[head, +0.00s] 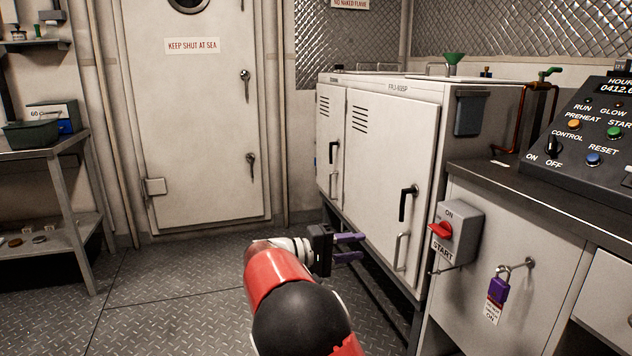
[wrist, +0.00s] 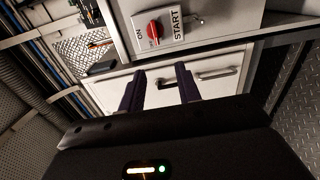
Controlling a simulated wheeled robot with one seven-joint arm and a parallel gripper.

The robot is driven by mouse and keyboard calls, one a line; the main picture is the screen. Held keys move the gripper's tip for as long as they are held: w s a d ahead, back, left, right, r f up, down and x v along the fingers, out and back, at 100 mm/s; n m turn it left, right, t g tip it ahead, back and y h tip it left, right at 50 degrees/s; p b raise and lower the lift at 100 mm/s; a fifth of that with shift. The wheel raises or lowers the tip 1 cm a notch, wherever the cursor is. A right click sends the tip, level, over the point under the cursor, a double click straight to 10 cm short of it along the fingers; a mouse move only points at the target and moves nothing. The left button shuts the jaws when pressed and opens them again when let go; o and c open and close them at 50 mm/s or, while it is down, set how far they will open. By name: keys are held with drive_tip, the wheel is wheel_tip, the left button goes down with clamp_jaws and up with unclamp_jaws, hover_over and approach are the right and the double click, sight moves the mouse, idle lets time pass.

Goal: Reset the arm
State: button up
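My gripper (head: 356,247) is at the end of my red and black arm, low in the middle of the head view. Its two purple fingers point right, toward the white cabinet, with a gap between them. In the wrist view, my gripper (wrist: 158,88) also shows both fingers apart with nothing held between them. The arm is stretched forward over the floor. From these views I cannot tell exactly how far the fingertips are from the cabinet front.
A white cabinet (head: 385,165) with black handles stands right of the gripper. A grey switch box (head: 458,232) with a red knob and a purple padlock (head: 499,288) are farther right. A control panel (head: 588,135) sits above them. A metal shelf (head: 42,156) stands left. The plate floor (head: 160,290) is clear.

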drive_tip(key=s+d+m+g+y, duration=0.1)
drive_tip(key=s+d+g+y, duration=0.2)
drive_tip(key=s+d+y, duration=0.75)
drive_tip(key=s+a+f+m+t+y, duration=0.1)
drive_tip(key=s+y, duration=0.2)
drive_tip(key=s, duration=1)
drive_tip(key=s+a+f+m+t+y, duration=0.1)
drive_tip(key=s+a+f+t+y, duration=0.1)
drive_tip(key=s, duration=1)
drive_tip(key=shift+s+m+t+y, duration=0.3)
drive_tip(key=shift+s+y, duration=0.1)
drive_tip(key=shift+y, duration=0.15)
